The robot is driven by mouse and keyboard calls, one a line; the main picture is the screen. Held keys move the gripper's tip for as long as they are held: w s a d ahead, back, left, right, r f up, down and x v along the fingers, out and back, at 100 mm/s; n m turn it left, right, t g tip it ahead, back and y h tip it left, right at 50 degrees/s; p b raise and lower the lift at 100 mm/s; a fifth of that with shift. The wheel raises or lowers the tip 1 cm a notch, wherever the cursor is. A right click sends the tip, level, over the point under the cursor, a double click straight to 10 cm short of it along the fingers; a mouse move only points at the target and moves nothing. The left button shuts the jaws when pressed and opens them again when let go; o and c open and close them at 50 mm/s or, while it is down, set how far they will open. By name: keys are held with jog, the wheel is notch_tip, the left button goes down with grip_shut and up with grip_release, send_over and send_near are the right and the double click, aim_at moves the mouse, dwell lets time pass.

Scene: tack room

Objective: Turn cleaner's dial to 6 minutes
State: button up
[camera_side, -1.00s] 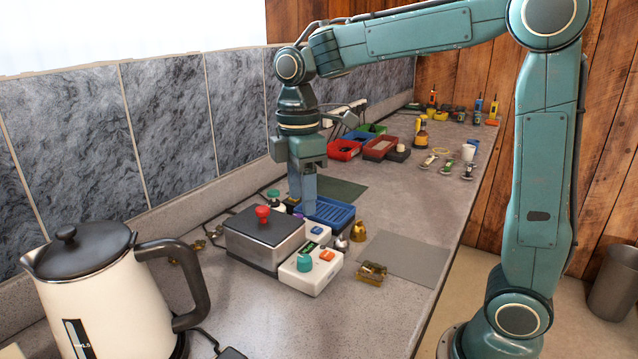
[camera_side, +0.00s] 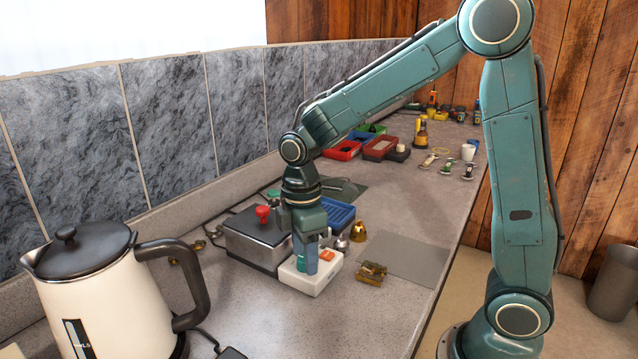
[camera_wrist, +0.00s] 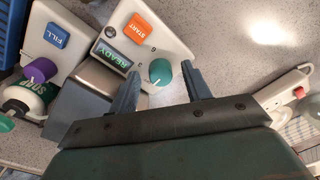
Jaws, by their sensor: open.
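The cleaner is a metal tank (camera_side: 255,246) with a red-knobbed lid (camera_side: 262,212) and a white control box (camera_side: 316,286) in front. In the wrist view its green dial (camera_wrist: 160,72) sits on the white panel (camera_wrist: 168,35), near an orange START button (camera_wrist: 138,29) and a READY display (camera_wrist: 112,53). My gripper (camera_wrist: 161,76) is open, pointing down, with one finger on each side of the dial and a visible gap to each. In the side view my gripper (camera_side: 306,270) hides the dial.
A brass piece (camera_side: 371,271) lies right of the control box. A kettle (camera_side: 110,280) stands at the front left.

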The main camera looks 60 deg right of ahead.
jog(key=shift+f, duration=0.15)
jog(key=c, duration=1)
